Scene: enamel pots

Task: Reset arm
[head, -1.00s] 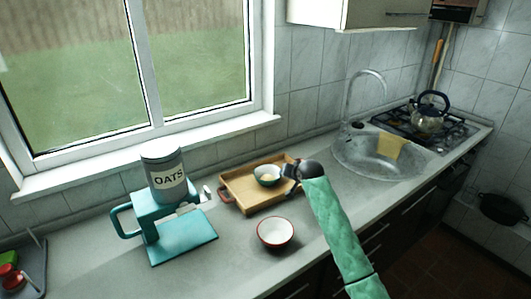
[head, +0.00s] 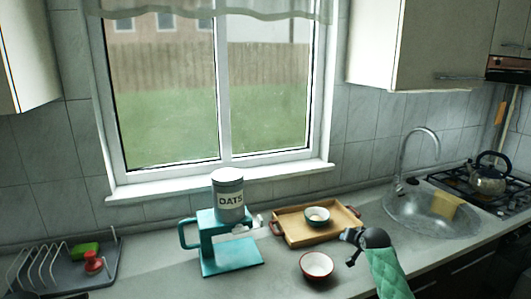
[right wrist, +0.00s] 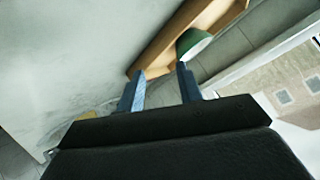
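My right arm comes in from the lower right of the head view in a green sleeve. Its gripper (head: 353,246) is above the counter, just right of the wooden tray. In the right wrist view the two fingers of the right gripper (right wrist: 162,82) stand apart with nothing between them. Beyond them are the edge of the tray (right wrist: 165,42) and a green bowl (right wrist: 193,43).
A wooden tray (head: 290,237) holds a small bowl (head: 317,216). A red-rimmed bowl (head: 317,266) stands in front. A teal scale-like stand (head: 230,258) bears an oats canister (head: 228,198). A dish rack (head: 60,270) is left; the sink (head: 415,222) and kettle (head: 489,178) are right.

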